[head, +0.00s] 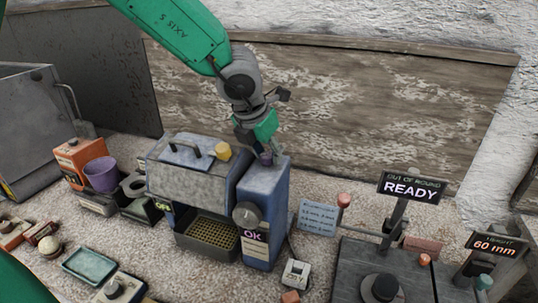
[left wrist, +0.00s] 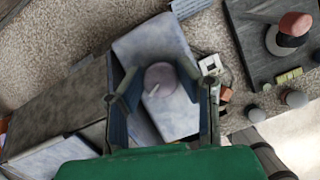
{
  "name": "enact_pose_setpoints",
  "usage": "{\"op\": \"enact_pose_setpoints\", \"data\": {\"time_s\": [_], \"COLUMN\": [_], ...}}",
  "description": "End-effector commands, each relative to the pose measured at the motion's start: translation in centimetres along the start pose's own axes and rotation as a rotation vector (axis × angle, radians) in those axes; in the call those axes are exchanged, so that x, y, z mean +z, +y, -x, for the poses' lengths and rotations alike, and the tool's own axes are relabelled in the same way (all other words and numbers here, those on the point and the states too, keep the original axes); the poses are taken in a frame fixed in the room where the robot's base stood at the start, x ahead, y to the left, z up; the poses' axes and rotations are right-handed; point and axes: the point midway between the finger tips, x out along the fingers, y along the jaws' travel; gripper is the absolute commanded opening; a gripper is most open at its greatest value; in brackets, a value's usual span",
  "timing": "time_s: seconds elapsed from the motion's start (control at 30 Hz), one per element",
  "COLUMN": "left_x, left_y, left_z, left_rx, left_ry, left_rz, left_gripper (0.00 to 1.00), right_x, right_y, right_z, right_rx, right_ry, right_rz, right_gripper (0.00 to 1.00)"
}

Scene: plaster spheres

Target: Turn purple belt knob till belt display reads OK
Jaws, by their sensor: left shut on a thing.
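The purple belt knob (head: 267,158) sits on top of the tall blue housing (head: 268,205) in the head view. It also shows in the left wrist view as a round knob (left wrist: 162,80) with a pale pointer mark. My left gripper (head: 262,145) comes down from above and is shut on the knob, with one finger on each side in the left wrist view (left wrist: 158,88). The fingers partly hide the knob in the head view. The belt display (head: 253,236) on the housing's front reads OK. My right gripper is not in view.
A grey machine with a yellow knob (head: 223,151) and a mesh tray (head: 211,234) adjoins the housing on the left. A purple cup (head: 101,174) stands further left. On the right are a READY sign (head: 411,188) and a 60 mm display (head: 495,244).

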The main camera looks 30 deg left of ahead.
Motion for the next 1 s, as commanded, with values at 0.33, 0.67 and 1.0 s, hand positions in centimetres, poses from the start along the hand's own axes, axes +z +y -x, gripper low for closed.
{"op": "enact_pose_setpoints", "data": {"time_s": [0.33, 0.67, 1.0], "left_x": [-0.5, -0.2, -0.2], "left_y": [0.0, 0.0, 0.1], "left_z": [-0.3, 0.8, 7.7], "left_rx": [0.000, -0.002, -0.005], "left_ry": [0.013, 0.006, 0.004], "left_rz": [-0.001, -0.001, 0.002], "left_gripper": [0.49, 0.49, 0.49], "right_x": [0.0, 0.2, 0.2], "right_y": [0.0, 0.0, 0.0], "right_z": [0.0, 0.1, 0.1], "right_rx": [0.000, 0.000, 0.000], "right_ry": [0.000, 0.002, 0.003], "right_rz": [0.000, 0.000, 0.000], "right_gripper": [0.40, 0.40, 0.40]}}
